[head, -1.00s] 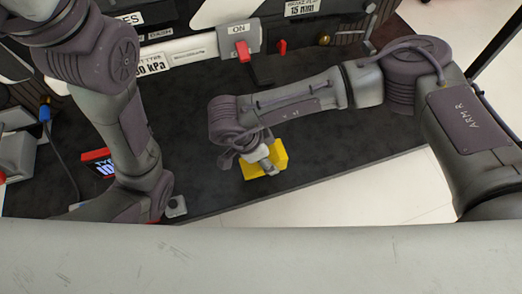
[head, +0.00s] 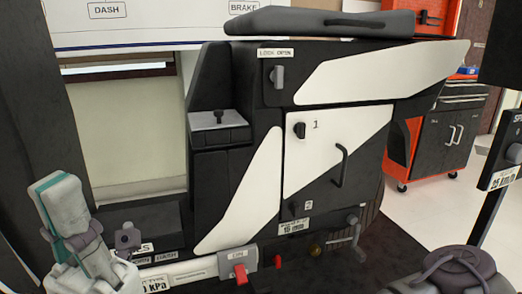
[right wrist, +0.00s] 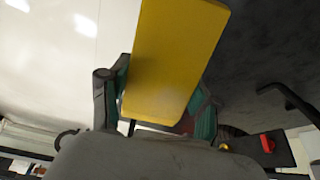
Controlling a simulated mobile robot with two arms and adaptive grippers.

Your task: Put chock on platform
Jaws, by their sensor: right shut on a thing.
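The chock (right wrist: 172,55) is a yellow block in the right wrist view. My right gripper (right wrist: 160,105) is shut on it, with teal-padded fingers on both sides. In the head view neither the chock nor the right gripper shows. My left gripper (head: 62,205) stands at the lower left of the head view, grey with teal pads, in front of the rig; I cannot tell its opening. No surface is marked as the platform. A small flat grey top (head: 217,120) sits on the rig, and a long grey padded slab (head: 320,22) lies higher up.
The black and white rig (head: 335,150) fills the middle, with a handle and knobs on its front. A red switch (head: 240,272) is low at its front. An orange and black tool cabinet (head: 450,135) stands behind at right. Pale floor (head: 430,205) is clear between them.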

